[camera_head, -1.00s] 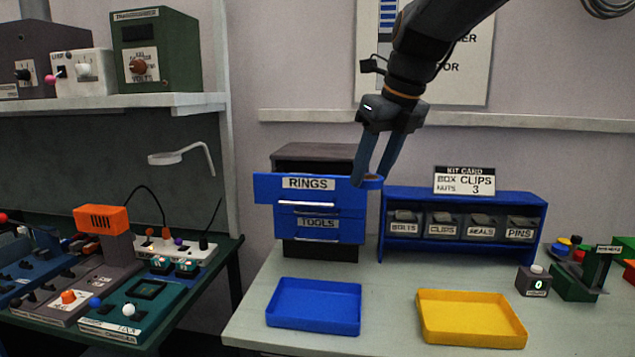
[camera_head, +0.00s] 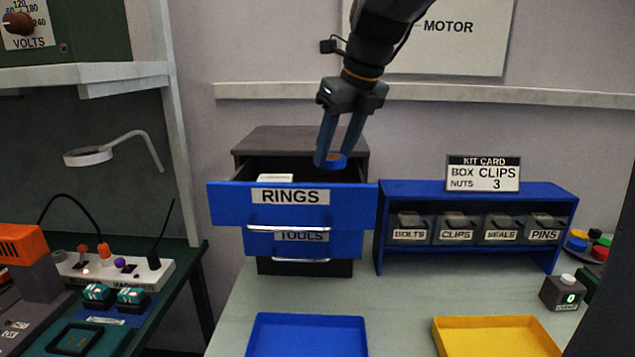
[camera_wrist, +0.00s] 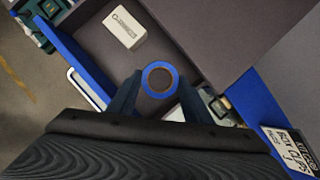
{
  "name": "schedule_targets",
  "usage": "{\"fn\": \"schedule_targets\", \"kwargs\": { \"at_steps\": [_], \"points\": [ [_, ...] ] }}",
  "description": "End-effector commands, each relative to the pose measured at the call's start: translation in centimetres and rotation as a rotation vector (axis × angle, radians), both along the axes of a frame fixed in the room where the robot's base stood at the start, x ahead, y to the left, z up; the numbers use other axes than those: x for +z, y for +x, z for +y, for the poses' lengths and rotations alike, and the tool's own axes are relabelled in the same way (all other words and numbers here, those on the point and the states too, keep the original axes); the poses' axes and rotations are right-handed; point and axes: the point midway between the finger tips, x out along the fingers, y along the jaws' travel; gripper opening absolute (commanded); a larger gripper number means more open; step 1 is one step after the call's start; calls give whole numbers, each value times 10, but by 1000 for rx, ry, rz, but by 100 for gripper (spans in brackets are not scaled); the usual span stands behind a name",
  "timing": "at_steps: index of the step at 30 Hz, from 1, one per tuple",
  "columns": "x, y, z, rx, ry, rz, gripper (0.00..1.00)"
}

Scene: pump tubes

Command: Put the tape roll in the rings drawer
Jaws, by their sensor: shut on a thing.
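The tape roll (camera_head: 336,161) is a blue ring with a brown inner band. My gripper (camera_head: 334,158) is shut on it and holds it above the right part of the open RINGS drawer. The wrist view shows the tape roll (camera_wrist: 160,79) between the two fingertips (camera_wrist: 158,92), with the drawer floor below. The rings drawer (camera_head: 228,205) is the blue top drawer of a dark cabinet and is pulled out. A small white box (camera_head: 275,178) lies in it, and it also shows in the wrist view (camera_wrist: 124,27).
The TOOLS drawer (camera_head: 343,243) below also looks partly out. A blue rack (camera_head: 480,190) with several labelled bins and a kit card (camera_head: 483,173) stands to the right. A blue tray (camera_head: 306,340) and a yellow tray (camera_head: 498,340) lie in front. Bench space between is clear.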

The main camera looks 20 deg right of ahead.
Motion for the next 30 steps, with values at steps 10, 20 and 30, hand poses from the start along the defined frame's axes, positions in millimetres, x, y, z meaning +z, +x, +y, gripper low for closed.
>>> {"fn": "schedule_targets", "kwargs": {
  "at_steps": [10,20,30],
  "points": [
    [-43,0,3,6,1,3,23],
    [-74,0,3,6,0,0,23],
    [-76,0,3,4,0,1,48]
  ]
}}
